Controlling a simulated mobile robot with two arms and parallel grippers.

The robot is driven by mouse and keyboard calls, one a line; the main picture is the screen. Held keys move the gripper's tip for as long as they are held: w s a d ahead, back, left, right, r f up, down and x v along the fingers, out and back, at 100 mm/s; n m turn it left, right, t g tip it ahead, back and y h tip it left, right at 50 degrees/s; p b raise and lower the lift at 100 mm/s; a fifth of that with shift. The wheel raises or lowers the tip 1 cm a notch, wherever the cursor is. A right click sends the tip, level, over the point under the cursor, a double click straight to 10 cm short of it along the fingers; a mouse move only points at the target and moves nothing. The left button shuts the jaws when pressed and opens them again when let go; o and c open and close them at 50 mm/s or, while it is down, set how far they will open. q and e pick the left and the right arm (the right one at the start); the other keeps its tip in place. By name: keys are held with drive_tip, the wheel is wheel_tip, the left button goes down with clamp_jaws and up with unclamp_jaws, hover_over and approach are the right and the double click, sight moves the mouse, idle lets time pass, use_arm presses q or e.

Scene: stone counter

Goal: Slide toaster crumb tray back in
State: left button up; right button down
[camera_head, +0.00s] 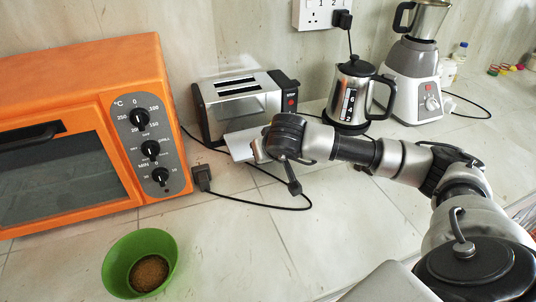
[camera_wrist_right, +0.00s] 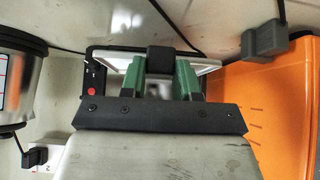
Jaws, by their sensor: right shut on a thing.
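The toaster (camera_head: 243,97) is silver with black ends and two slots. It stands against the back wall, and its dark end with a red button also shows in the wrist view (camera_wrist_right: 91,85). The pale, flat crumb tray (camera_head: 238,144) sticks out from the toaster's lower front; how far its back edge sits inside is hidden. My right gripper (camera_head: 259,151) is at the tray's outer edge. In the wrist view its green-lined fingers (camera_wrist_right: 166,80) are shut on the tray (camera_wrist_right: 207,64), at a dark block at its edge. My left gripper is not in view.
A large orange oven (camera_head: 150,75) stands left of the toaster. A kettle (camera_head: 349,92) and a blender (camera_head: 414,75) stand to the right. A plug with a black cord (camera_head: 203,176) lies in front. A green bowl (camera_head: 112,262) sits nearer. The front counter is mostly clear.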

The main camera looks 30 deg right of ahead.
wheel_tip(320, 180, down, 2)
drive_tip(key=shift+b, duration=0.7)
wheel_tip(320, 180, down, 2)
drive_tip(key=shift+f+b, duration=0.2)
drive_tip(key=shift+b, duration=0.95)
drive_tip(key=shift+f+b, duration=0.4)
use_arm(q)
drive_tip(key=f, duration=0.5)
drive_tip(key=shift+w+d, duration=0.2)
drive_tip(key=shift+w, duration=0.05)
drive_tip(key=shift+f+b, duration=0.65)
use_arm(e)
drive_tip(key=shift+f, duration=0.65)
drive_tip(key=c, duration=0.7)
unclamp_jaws()
drive_tip(key=shift+c, duration=0.2)
drive_tip(key=shift+s, duration=0.1)
